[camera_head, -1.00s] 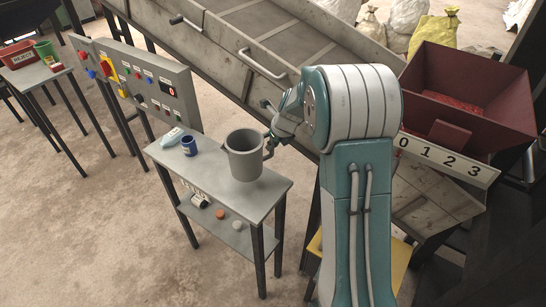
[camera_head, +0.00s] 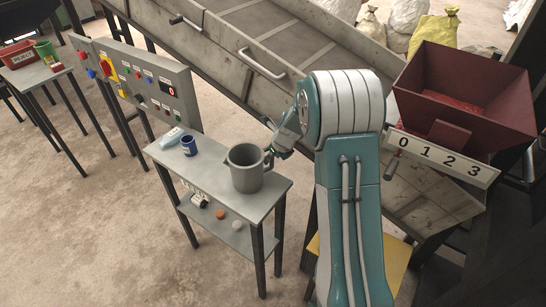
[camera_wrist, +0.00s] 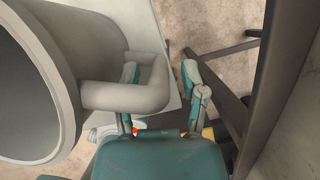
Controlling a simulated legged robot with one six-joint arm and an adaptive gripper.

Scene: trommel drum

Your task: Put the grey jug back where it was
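The grey jug (camera_head: 246,171) stands upright near the right end of the small grey table, its handle towards my gripper (camera_head: 272,150). In the wrist view the jug (camera_wrist: 72,35) fills the left side and its handle (camera_wrist: 125,97) reaches in front of my gripper (camera_wrist: 160,72). The two fingers are spread apart. The left finger shows inside or behind the handle loop; I cannot tell whether it touches. The right finger is clear of the handle. In the head view, my arm stands to the right of the table.
The small table (camera_head: 217,180) also holds a blue cup (camera_head: 189,146) and a pale blue bottle (camera_head: 172,137), left of the jug. Small items lie on its lower shelf (camera_head: 208,227). A control panel (camera_head: 150,84) stands behind; a dark red hopper (camera_head: 480,75) is at the right.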

